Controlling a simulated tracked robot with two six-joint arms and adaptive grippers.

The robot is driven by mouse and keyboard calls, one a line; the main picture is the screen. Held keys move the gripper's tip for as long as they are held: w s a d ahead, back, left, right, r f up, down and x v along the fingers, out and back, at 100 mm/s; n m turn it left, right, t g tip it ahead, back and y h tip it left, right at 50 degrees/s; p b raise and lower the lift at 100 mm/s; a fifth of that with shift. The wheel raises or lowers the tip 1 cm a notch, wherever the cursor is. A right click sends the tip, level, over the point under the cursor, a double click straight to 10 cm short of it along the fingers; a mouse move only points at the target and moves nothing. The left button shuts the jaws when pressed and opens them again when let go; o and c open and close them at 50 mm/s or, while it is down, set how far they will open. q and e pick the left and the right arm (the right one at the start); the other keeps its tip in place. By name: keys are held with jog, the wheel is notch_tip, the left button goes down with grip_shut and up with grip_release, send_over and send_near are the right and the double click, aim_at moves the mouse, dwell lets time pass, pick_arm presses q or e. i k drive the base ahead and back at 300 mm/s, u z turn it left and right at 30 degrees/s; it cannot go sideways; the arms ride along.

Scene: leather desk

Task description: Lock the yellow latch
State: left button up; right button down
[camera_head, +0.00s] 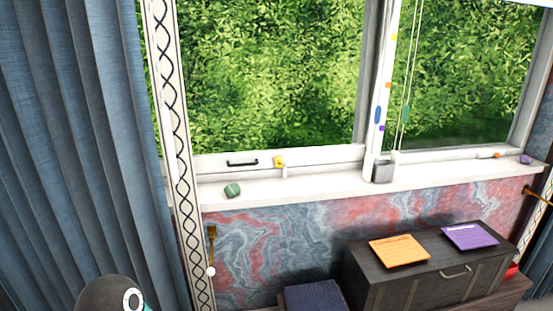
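The yellow latch (280,162) is a small block on the bottom rail of the left window, right of a black handle (242,162). A small white piece shows just below it. It is too small to tell whether the latch is locked. Neither of my grippers is in view. A dark rounded part with a white ring at the bottom left looks like part of my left arm, well below and left of the latch.
The white sill (330,180) bears a green lump (232,190) and a grey box (383,171). A blue curtain (70,140) hangs at left. A dark chest (420,285) bears orange (400,250) and purple (470,236) pads. The sill below the latch is clear.

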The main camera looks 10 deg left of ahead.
aim_at(278, 161)
jog(key=i, duration=0.9)
